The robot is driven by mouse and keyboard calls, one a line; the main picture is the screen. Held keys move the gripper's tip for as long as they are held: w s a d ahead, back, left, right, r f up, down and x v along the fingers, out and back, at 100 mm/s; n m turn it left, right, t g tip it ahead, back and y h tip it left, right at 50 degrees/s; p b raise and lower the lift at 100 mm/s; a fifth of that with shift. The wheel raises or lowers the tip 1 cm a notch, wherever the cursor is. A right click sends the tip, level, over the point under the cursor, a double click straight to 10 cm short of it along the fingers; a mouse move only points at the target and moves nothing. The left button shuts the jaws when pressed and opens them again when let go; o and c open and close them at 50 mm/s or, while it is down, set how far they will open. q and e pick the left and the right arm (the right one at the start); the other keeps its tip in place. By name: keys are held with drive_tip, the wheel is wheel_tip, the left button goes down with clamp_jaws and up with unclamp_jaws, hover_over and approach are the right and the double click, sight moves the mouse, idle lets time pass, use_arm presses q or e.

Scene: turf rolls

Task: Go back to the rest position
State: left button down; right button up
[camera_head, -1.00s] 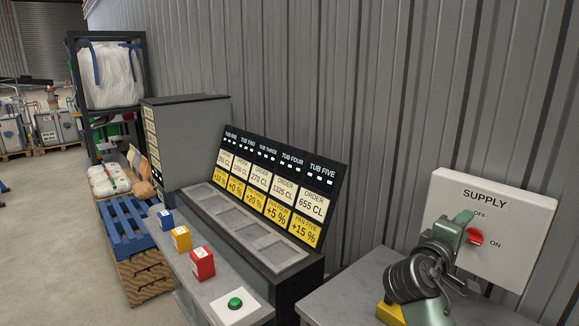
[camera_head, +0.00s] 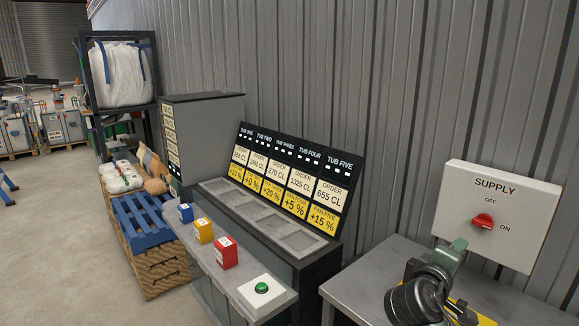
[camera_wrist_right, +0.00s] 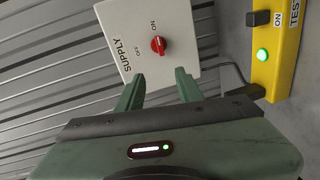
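The white supply box (camera_head: 515,205) is on the corrugated wall at right. Its red knob (camera_head: 483,221) has its bar lying towards ON. It also shows in the right wrist view (camera_wrist_right: 158,45). My right gripper (camera_head: 457,246) is below and in front of the box in the head view, clear of the knob. In the right wrist view my right gripper (camera_wrist_right: 156,78) has its two green fingers spread with nothing between them. My left gripper is not in view.
A grey bench (camera_head: 375,272) lies under my right arm. A yellow TEST unit (camera_wrist_right: 275,50) with a green light is near the gripper. Left are a tub panel (camera_head: 290,180), blue, yellow and red boxes, and a green button (camera_head: 262,288). Open floor (camera_head: 60,240) lies far left.

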drive_tip(key=s+a+f+m+g+y, duration=0.1)
drive_tip(key=s+a+f+g+y, duration=0.15)
drive_tip(key=s+f, duration=0.55)
drive_tip(key=s+a+f+m+g+y, duration=0.1)
drive_tip(key=s+a+f+y, duration=0.3)
drive_tip(key=f, duration=0.7)
drive_tip(key=s+a+f+m+g+y, duration=0.1)
drive_tip(key=s+a+f+g+y, duration=0.15)
drive_tip(key=s, duration=0.55)
drive_tip(key=s+a+f+m+g+y, duration=0.1)
drive_tip(key=s+a+f, duration=0.3)
drive_tip(key=s, duration=0.4)
drive_tip(key=s+a+f+m+g+y, duration=0.1)
drive_tip(key=s+a+f+m+y, duration=0.2)
drive_tip(key=s, duration=0.5)
wheel_tip(320, 180, down, 32)
drive_tip(key=s+n+g+h+b, duration=0.1)
drive_tip(key=s+n+b, duration=0.1)
drive_tip(key=b, duration=0.4)
drive_tip(key=s+d+f+g+b, duration=0.1)
drive_tip(key=s+d+f+b, duration=0.2)
drive_tip(key=s+f, duration=1.3)
wheel_tip(320, 180, down, 4)
drive_tip(key=shift+b, duration=0.4)
